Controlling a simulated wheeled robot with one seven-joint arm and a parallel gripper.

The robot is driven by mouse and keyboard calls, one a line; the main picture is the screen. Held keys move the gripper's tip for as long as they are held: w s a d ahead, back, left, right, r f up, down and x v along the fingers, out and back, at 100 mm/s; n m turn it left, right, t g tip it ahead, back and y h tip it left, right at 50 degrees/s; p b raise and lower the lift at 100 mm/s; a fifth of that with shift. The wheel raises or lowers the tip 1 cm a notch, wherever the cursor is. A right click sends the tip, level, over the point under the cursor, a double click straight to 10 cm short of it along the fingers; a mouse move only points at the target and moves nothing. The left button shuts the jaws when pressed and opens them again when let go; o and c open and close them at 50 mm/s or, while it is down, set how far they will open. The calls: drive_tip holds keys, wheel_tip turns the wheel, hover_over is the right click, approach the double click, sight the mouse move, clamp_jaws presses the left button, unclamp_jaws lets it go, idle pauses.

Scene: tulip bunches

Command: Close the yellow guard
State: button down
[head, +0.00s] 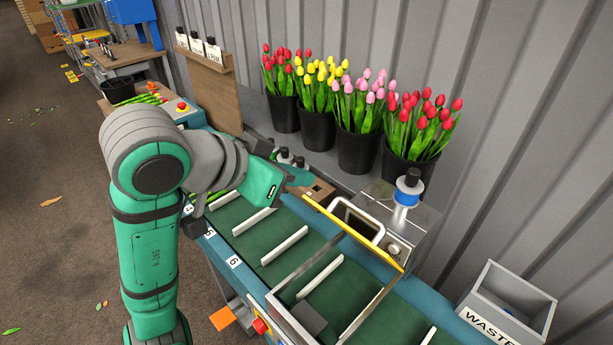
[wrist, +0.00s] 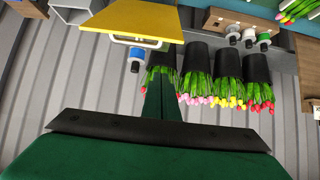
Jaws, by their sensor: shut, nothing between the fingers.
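The yellow guard (head: 352,232) shows in the head view as a thin yellow edge above the green conveyor belt, seen nearly edge-on, so its exact tilt is hard to judge. A white loop handle (head: 379,232) sticks out on its wall side. In the wrist view the guard (wrist: 130,20) is a broad yellow panel at the top, with its handle (wrist: 137,41) at the lower edge. My gripper (head: 300,178) is left of the guard's far end in the head view, and its fingers (wrist: 161,82) are shut and empty. No contact with the guard shows.
A steel box (head: 398,212) with a blue-collared bottle (head: 407,188) stands beside the guard. Black pots of tulips (head: 357,150) line the wall. A wooden holder (head: 318,192) sits near my fingers. A grey waste bin (head: 507,305) is at lower right.

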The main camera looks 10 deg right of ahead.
hover_over(327, 209)
wheel_tip(327, 209, down, 6)
drive_tip(key=shift+s+f, duration=0.1)
drive_tip(key=shift+s+a+f, duration=0.3)
drive_tip(key=shift+s+a, duration=0.05)
drive_tip(key=shift+a, duration=0.2)
drive_tip(key=shift+s+a+f, duration=0.3)
drive_tip(key=shift+s+a, duration=0.05)
drive_tip(key=shift+a, duration=0.15)
drive_tip(key=shift+s+a+f, duration=0.35)
drive_tip(key=shift+s+a, duration=0.05)
drive_tip(key=shift+w, duration=0.1)
